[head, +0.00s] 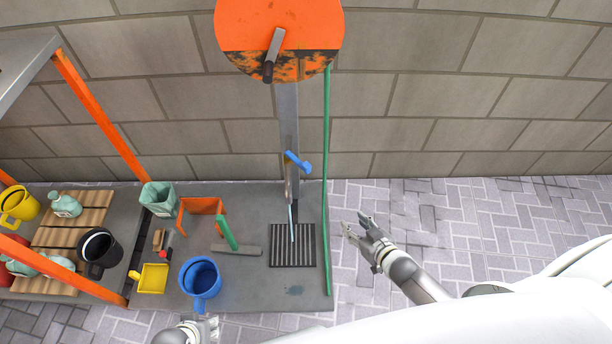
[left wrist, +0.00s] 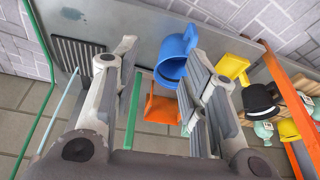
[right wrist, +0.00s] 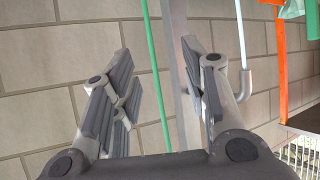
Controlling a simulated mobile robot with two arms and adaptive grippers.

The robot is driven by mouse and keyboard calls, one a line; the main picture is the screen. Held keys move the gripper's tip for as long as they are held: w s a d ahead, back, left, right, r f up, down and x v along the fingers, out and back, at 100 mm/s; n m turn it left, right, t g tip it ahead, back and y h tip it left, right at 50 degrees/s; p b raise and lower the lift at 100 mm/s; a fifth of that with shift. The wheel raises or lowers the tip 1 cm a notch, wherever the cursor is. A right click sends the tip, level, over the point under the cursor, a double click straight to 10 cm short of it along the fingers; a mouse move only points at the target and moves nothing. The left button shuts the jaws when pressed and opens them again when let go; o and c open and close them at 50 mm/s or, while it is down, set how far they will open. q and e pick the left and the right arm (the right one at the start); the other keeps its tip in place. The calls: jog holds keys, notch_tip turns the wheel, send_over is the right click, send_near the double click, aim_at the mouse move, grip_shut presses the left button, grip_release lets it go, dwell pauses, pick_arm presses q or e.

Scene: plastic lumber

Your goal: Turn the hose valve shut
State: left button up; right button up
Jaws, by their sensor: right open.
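The blue valve handle (head: 297,162) sits on the tap, on the grey post below the orange hose reel (head: 279,35). A thin pale stream (head: 292,222) runs from the spout toward the drain grate (head: 293,245). The spout (right wrist: 243,85) shows in the right wrist view, where the blue handle is out of view. My right gripper (head: 354,226) is open and empty, right of the green hose (head: 326,180) and apart from the valve. My left gripper (head: 212,326) is at the bottom edge; in the left wrist view (left wrist: 160,75) its fingers are apart and empty.
The green hose hangs between my right gripper and the post. An orange-framed shelf (head: 98,113) is farther left. Paving on the right is clear.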

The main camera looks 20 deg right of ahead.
jog(key=w+a+r+n+t+y+b, duration=0.1)
jog(key=w+a+r+t+y+b, duration=0.2)
jog(key=w+r+b, duration=0.3)
pick_arm(q)
notch_tip(320, 180, up, 11)
jog(key=t+b, duration=0.2)
jog(key=b, duration=0.1)
pick_arm(e)
jog(key=n+t+y, duration=0.1)
jog(key=y, duration=0.1)
send_near(309, 168)
jog(key=b+x, duration=0.1)
jog(key=x, duration=0.9)
jog(key=shift+w+a, duration=0.2)
jog(key=shift+w, duration=0.4)
pick_arm(q)
jog(key=w+d+r+t+h, duration=0.1)
jog(key=w+d+r+t, duration=0.2)
jog(key=w, duration=0.6)
notch_tip(309, 168, up, 2)
jog(key=shift+w+r+t+h, duration=0.15)
jog(key=shift+w+t+h, duration=0.15)
jog(key=shift+t, duration=0.8)
jog(key=shift+d, duration=0.1)
pick_arm(e)
grip_shut()
